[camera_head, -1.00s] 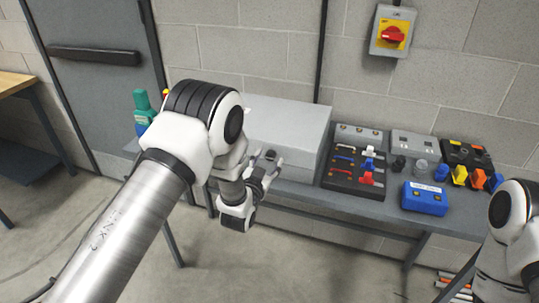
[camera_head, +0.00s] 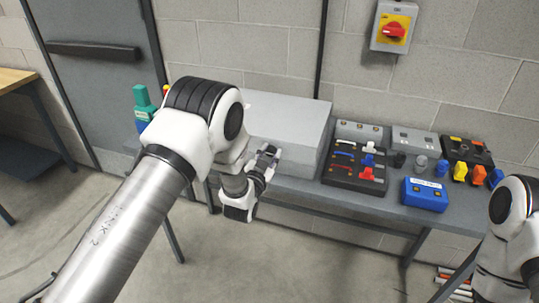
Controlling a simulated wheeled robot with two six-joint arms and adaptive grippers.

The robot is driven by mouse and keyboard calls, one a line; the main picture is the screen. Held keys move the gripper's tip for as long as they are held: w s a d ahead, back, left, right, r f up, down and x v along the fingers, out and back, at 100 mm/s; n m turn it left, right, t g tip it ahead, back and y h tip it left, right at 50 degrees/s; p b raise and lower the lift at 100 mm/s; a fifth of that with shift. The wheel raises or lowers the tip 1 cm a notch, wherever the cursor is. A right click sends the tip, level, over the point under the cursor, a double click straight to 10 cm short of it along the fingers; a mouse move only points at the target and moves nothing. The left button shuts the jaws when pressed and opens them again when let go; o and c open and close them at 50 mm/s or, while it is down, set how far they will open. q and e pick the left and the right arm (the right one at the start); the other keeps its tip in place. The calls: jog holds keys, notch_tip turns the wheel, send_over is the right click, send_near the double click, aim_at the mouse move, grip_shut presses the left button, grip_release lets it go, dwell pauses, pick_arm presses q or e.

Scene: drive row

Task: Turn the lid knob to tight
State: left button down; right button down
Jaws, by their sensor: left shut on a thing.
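The large grey box (camera_head: 290,118) stands on the bench, left of its middle, with its front facing me. My left gripper (camera_head: 268,155) is at the front face of this box, shut on the lid knob. The knob is hidden by the fingers and wrist, so its marking and angle cannot be read. My left forearm and wrist also cover the left part of the box. My right gripper is out of the picture; only part of my right arm shows at the right edge.
On the grey bench (camera_head: 310,190), right of the box, are a black switch board (camera_head: 357,175), a blue labelled box (camera_head: 425,194) and a black rack (camera_head: 467,150) with coloured parts. A red rotary switch (camera_head: 394,31) is on the wall.

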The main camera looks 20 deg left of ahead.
pick_arm(q)
jog(key=m+b, duration=0.3)
jog(key=m, duration=0.1)
jog(key=shift+f, duration=0.2)
jog(key=m+b, duration=0.2)
jog(key=m, duration=0.2)
jog(key=shift+d+b, duration=0.1)
jog(key=shift+b, duration=0.2)
jog(key=m+b, duration=0.2)
jog(key=m, duration=0.2)
jog(key=shift+m+b, duration=0.3)
jog(key=shift+b, duration=0.1)
jog(key=shift+m+b, duration=1.1)
jog(key=shift+m, duration=1)
jog(key=c, duration=0.9)
grip_release()
jog(key=shift+o, duration=0.2)
